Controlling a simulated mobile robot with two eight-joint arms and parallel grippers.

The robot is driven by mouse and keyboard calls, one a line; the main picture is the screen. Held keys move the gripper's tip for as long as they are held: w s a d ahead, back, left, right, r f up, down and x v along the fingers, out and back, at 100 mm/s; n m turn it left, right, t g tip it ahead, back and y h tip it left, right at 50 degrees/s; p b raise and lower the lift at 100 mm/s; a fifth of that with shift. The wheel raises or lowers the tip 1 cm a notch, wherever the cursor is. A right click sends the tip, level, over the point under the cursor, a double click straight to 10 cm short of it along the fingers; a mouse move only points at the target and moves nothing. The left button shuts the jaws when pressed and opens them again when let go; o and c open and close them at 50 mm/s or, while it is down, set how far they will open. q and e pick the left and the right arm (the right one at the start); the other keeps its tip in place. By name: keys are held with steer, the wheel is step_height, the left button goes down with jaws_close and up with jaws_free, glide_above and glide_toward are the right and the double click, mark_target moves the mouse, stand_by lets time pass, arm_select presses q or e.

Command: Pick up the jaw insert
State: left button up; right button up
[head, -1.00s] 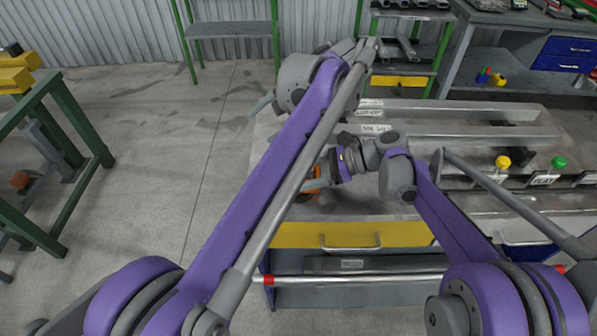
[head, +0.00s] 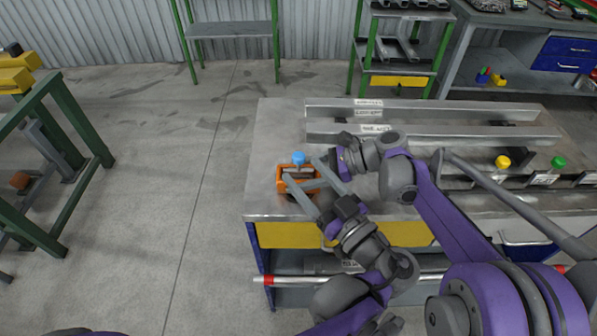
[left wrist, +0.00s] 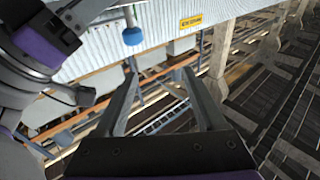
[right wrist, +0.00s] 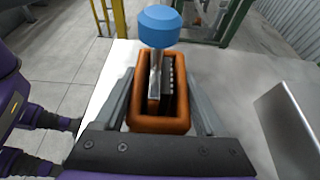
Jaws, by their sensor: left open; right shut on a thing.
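The jaw insert (right wrist: 169,88) appears to be the dark toothed metal piece standing inside an orange open-topped holder (right wrist: 160,123) in the right wrist view. A blue knob (right wrist: 158,26) on a metal stem rises from it. In the head view the orange holder (head: 257,180) and blue knob (head: 298,158) are at the table's left end. My right gripper (right wrist: 160,100) is shut on the orange holder, a finger along each side. My left gripper (head: 300,169) is open near the holder and knob, its fingers apart and empty. The knob (left wrist: 132,36) shows beyond its left finger in the left wrist view.
The grey table (head: 275,125) has bare surface behind and left of the holder. Long metal rails (head: 430,112) lie across its back. Yellow (head: 503,162) and green (head: 558,162) knobs stand at the right. My arms are close together.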

mark_target(301, 163)
arm_select(q)
steer(key=s+d+f+m+h, duration=0.2)
steer(key=d+f+h, duration=0.1)
steer(key=d, duration=0.1)
steer(key=x, duration=1.2)
steer(key=shift+s+a+f, duration=0.1)
steer(key=shift+c, duration=0.4)
jaws_close()
stand_by(0.5)
